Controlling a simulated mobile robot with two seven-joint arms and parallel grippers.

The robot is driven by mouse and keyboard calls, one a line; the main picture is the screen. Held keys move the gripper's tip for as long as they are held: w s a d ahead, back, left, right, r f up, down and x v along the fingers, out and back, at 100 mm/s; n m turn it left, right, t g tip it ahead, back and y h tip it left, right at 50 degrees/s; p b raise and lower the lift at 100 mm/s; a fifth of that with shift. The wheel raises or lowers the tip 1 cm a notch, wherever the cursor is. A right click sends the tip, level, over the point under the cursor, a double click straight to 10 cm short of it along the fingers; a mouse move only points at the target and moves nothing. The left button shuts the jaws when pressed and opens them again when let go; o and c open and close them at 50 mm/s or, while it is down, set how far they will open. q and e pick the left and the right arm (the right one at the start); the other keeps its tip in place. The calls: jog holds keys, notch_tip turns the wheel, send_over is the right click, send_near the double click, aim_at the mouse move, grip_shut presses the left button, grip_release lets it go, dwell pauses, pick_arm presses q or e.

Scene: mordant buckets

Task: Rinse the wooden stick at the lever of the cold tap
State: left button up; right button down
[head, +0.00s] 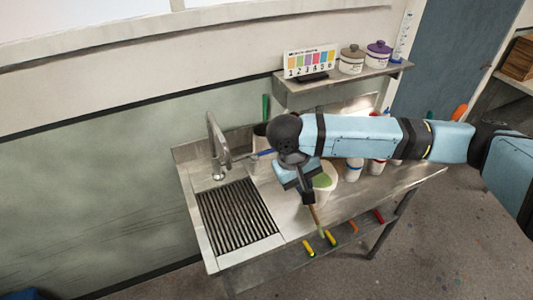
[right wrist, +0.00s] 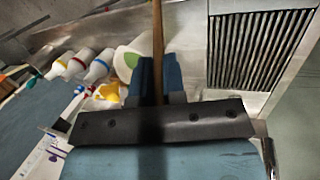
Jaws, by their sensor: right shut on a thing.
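The wooden stick (head: 316,218) is held in my right gripper (head: 306,198) and points down toward the counter's front edge in the head view. In the right wrist view, the stick (right wrist: 158,48) stands between the blue fingers of the gripper (right wrist: 155,80), which are shut on it. The grey gooseneck tap (head: 214,142) stands behind the sink grate (head: 238,216), left of my gripper. A thin blue bar (head: 266,153) shows right of the tap; I cannot tell if it is the cold lever. My left gripper is not in view.
A white bucket with green contents (head: 326,181) stands right beside my gripper. White containers (head: 354,168) stand farther right. A shelf (head: 340,84) with jars and a colour card is above the counter. Coloured handles (head: 331,238) hang along the front. The grate is clear.

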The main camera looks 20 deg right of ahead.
dwell(0.4)
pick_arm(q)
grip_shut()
